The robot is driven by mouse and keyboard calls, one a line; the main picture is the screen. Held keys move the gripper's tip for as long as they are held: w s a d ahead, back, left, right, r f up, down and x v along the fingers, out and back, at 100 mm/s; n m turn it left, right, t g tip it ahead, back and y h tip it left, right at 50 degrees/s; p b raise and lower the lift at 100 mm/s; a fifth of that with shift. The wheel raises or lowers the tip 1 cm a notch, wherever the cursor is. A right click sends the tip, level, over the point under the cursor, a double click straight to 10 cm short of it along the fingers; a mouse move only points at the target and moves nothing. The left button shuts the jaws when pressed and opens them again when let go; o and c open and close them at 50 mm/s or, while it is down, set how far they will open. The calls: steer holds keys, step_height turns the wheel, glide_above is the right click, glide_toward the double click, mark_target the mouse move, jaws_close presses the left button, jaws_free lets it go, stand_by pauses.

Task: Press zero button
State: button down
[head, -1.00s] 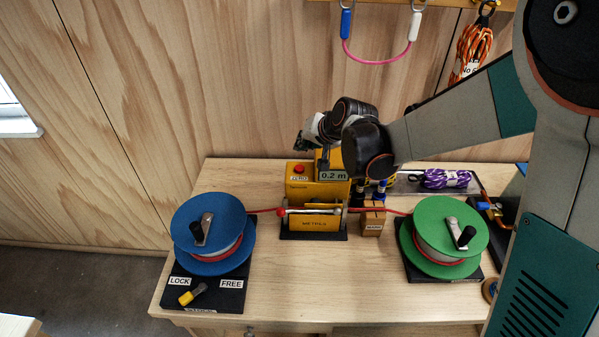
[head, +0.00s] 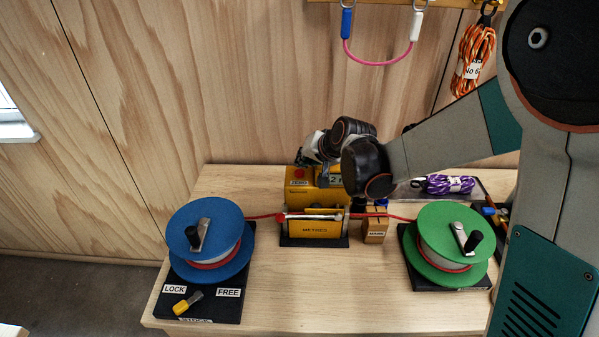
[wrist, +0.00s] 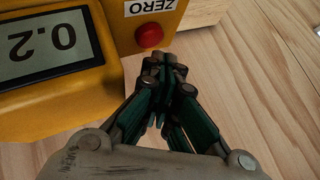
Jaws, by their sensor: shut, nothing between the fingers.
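The zero button is a red dome (wrist: 149,35) beside a white ZERO label on a yellow meter (wrist: 118,97). In the head view the button (head: 299,174) sits on top of the yellow meter (head: 300,197), near its left end. My gripper (wrist: 165,62) is shut and empty, its fingertips just beside the button in the wrist view. I cannot tell if they touch it. In the head view my gripper (head: 300,158) is just behind and above the button. The meter's display (wrist: 42,45) reads 0.2, upside down in the wrist view.
A blue reel (head: 190,262) stands left on a LOCK/FREE base, a green reel (head: 430,265) right. A red rope (head: 385,215) runs between them through the METRES counter (head: 314,229). A small wooden block (head: 375,226) stands beside it. Purple rope (head: 448,185) lies in a tray behind.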

steer(key=shift+f, duration=0.1)
stand_by(0.7)
steer(key=shift+f+b, duration=0.35)
steer(key=shift+b, duration=0.1)
steer(key=shift+s+d+f+b, duration=0.15)
steer(key=shift+s+f+b, duration=0.3)
steer(key=shift+f+b, duration=0.3)
stand_by(1.2)
steer(key=shift+r, duration=0.2)
steer(key=shift+w+r, duration=0.15)
steer(key=shift+w, duration=0.05)
steer(key=shift+r+p, duration=0.1)
steer(key=shift+p, duration=0.3)
